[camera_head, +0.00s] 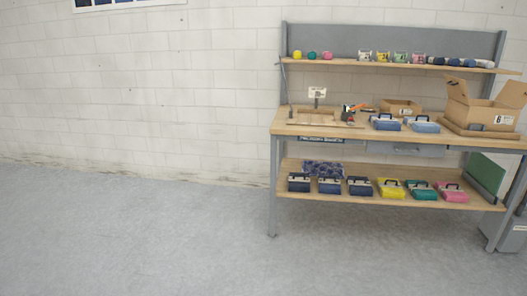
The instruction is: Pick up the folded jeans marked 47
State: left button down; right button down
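Folded blue bundles with pale bands and dark handle-like loops sit on the workbench. Two of them, a medium blue one (385,124) and a lighter blue one (424,127), lie on the bench top right of its middle. On the lower shelf, three dark blue bundles (329,186) stand at the left of a row. These may be folded jeans, but any number on them is too small to read, so I cannot tell which is marked 47. Neither of my grippers is in view.
The workbench (345,133) stands against a white block wall at the right. An open cardboard box (474,108) marked 6 is on its right end. Yellow (391,191), green (421,192) and pink (451,194) bundles share the lower shelf. The grey floor (130,235) at the left is clear.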

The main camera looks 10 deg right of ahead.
aim_at(386, 123)
jog(key=i+z, duration=0.1)
jog(key=i, duration=0.7)
jog(key=i+j, duration=0.15)
jog(key=i, duration=0.65)
jog(key=i+j+z, duration=0.1)
jog(key=i+z, duration=0.4)
jog(key=i+j+z, duration=0.25)
jog(key=z, duration=0.25)
jog(key=i+j+z, duration=0.7)
jog(key=j+z, duration=0.25)
